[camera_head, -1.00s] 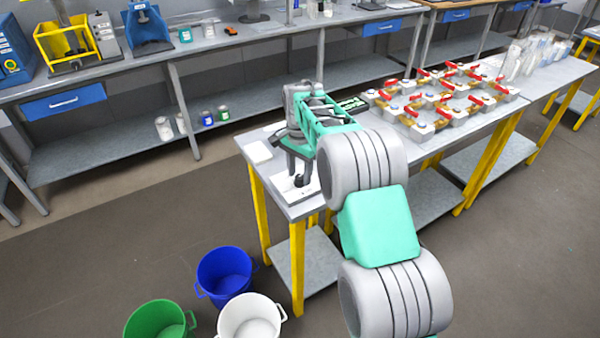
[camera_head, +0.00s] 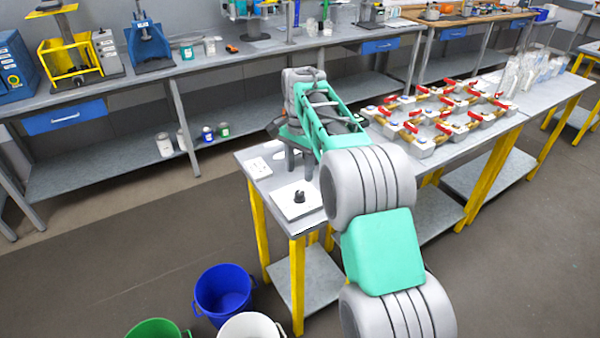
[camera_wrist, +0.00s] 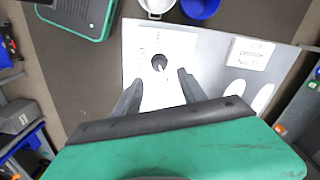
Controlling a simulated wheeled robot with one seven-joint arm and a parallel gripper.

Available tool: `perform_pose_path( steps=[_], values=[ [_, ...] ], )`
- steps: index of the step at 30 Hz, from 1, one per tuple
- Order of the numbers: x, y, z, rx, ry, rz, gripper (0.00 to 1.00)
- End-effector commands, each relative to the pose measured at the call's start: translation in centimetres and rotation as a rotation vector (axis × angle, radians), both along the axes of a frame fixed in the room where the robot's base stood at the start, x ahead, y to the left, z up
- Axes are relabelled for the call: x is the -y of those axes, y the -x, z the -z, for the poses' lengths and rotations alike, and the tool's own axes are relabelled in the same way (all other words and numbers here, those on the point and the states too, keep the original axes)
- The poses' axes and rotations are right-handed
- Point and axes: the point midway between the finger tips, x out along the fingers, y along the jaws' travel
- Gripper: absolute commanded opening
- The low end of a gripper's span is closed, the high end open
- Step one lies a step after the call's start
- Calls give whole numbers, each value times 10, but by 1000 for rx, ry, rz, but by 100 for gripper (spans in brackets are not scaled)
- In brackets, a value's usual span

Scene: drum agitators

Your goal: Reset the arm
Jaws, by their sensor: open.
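My gripper (camera_head: 297,160) is over the left end of the yellow-legged table (camera_head: 262,206). In the wrist view my gripper's two dark fingers (camera_wrist: 158,92) stand apart with nothing between them. A small dark knob-like object (camera_head: 299,196) stands on a white square plate (camera_head: 290,208) near the table's front left corner. The wrist view shows the dark object (camera_wrist: 159,62) just beyond my fingertips, apart from them, on the white plate (camera_wrist: 150,96). My arm partly hides the middle of the table.
A white label card (camera_head: 257,168) lies at the table's left edge. Blue (camera_head: 222,290), white (camera_head: 250,326) and green (camera_head: 155,329) buckets stand on the floor. A long grey bench (camera_head: 215,68) runs behind.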

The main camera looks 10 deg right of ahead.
Motion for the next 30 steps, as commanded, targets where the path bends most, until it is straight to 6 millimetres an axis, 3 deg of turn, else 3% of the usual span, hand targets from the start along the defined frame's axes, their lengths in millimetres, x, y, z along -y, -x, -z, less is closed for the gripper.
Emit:
perform_pose_path(
  steps=[7,10,13,17,21,24,27,30],
  values=[
    [0,5,-6,8,0,-19,49],
    [-1,27,-24,40,2,-102,49],
    [-3,71,-46,95,13,-251,49],
    [-5,142,-55,168,42,-472,49],
    [-6,220,-38,241,90,-698,49],
    [-6,261,-18,277,124,-822,49],
    [-6,283,-2,295,146,-898,49],
    [-5,291,5,300,154,-924,49]
  ],
)
